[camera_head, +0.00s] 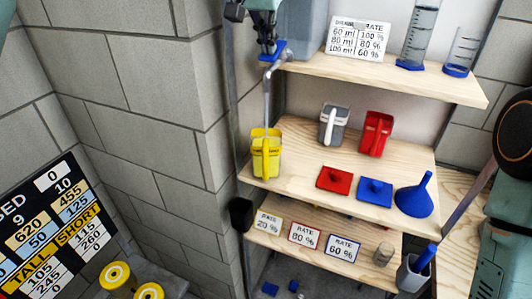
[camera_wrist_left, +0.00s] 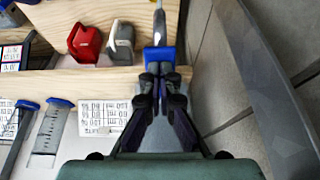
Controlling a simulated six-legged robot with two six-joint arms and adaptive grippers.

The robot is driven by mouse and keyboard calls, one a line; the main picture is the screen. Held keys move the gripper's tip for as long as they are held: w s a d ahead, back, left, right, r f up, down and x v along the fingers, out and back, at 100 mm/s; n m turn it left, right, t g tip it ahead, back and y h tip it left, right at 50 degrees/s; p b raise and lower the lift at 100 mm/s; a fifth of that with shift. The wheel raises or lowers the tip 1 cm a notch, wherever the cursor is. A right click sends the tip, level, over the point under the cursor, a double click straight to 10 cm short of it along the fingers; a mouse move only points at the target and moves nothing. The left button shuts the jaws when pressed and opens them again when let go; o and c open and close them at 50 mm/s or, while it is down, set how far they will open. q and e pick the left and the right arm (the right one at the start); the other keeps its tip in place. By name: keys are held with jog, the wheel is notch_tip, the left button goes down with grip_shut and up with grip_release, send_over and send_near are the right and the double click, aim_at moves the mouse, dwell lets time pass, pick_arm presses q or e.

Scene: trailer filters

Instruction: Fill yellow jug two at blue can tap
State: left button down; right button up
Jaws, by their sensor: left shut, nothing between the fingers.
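The yellow jug (camera_head: 266,155) stands upright on the middle shelf's left end, in the head view. Above it is the can tap with a blue lever (camera_head: 272,52) and a grey spout (camera_head: 281,64). A thin pale vertical line, like a stream, runs from the spout down to the jug; the jug's fill level cannot be seen. The grey-blue can (camera_head: 305,30) is partly cut off at the top. My left gripper (camera_head: 268,46) is shut and empty at the blue lever, which shows just beyond its fingertips in the left wrist view (camera_wrist_left: 158,56). Contact is unclear.
A grey jug (camera_head: 333,125) and a red jug (camera_head: 375,133) stand farther right on the shelf. A red lid (camera_head: 334,180), a blue lid (camera_head: 374,191) and a blue funnel (camera_head: 415,197) lie in front. Measuring cylinders (camera_head: 419,35) stand above. A block wall (camera_head: 160,90) bounds the left.

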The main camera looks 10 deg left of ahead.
dwell(0.3)
pick_arm(q)
notch_tip(320, 180, up, 3)
jog(key=p, duration=0.3)
jog(key=shift+r, duration=0.2)
notch_tip(320, 180, up, 5)
jog(key=shift+r, duration=0.1)
dwell(0.7)
